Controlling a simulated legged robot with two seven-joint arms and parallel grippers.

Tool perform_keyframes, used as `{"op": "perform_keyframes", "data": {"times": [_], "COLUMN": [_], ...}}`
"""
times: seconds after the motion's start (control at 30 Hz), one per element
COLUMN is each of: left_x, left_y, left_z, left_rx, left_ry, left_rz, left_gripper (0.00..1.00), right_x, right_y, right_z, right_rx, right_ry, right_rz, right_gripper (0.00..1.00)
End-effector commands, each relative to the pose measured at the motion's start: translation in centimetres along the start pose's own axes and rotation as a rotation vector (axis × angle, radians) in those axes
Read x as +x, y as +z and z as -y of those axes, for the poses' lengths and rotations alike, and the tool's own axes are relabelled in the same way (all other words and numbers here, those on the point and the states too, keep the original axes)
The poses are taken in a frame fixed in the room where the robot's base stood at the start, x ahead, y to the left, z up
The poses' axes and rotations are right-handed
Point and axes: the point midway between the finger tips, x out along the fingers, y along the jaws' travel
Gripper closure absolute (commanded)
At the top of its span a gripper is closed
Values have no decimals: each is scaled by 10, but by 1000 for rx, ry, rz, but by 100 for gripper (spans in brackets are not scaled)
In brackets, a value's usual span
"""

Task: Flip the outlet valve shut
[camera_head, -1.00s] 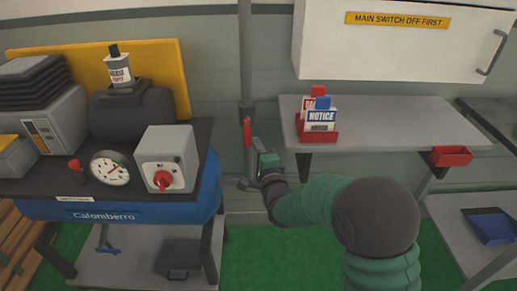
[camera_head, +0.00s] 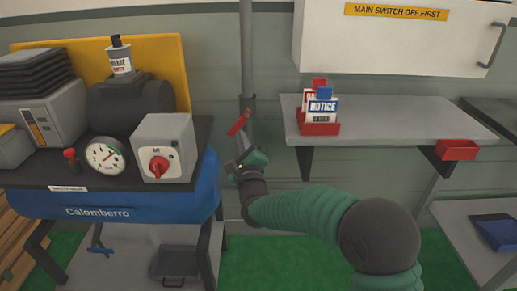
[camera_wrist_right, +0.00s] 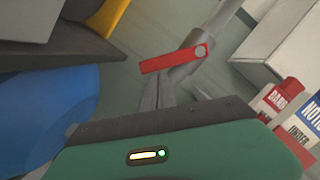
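The outlet valve's red lever (camera_head: 238,123) sits on the upright grey pipe (camera_head: 246,60) between the bench and the shelf. It slants, its lower end pointing down and left. It also shows in the right wrist view (camera_wrist_right: 170,61), crossing the pipe at an angle, just beyond my gripper. My right gripper (camera_head: 240,152) is just below the lever; in the wrist view its green body fills the bottom. I cannot make out clear contact with the lever, or whether the fingers are apart. My left gripper is in neither view.
A blue Calomberro compressor bench (camera_head: 120,205) with a dial gauge (camera_head: 105,155) and a grey box with a red knob (camera_head: 163,150) stands at left. A grey shelf (camera_head: 410,122) with a red notice holder (camera_head: 319,127) is at right. A white cabinet (camera_head: 400,45) hangs above it.

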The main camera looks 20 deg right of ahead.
Motion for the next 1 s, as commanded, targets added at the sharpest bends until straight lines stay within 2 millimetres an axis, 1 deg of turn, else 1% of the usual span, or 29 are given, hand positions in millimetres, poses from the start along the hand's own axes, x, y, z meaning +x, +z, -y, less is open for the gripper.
{"op": "perform_keyframes", "data": {"times": [0.03, 0.5, 0.8, 1.0], "left_x": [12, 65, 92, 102], "left_y": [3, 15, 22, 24], "left_z": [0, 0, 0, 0], "left_rx": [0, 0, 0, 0], "left_ry": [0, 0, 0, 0], "left_rz": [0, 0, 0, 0], "left_gripper": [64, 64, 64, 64], "right_x": [0, 7, 11, 13], "right_y": [0, 29, 46, 54], "right_z": [-6, -12, -8, -4], "right_rx": [42, 475, 710, 812], "right_ry": [-12, -120, -178, -204], "right_rz": [3, 3, 3, 3], "right_gripper": [100, 100, 100, 100]}}
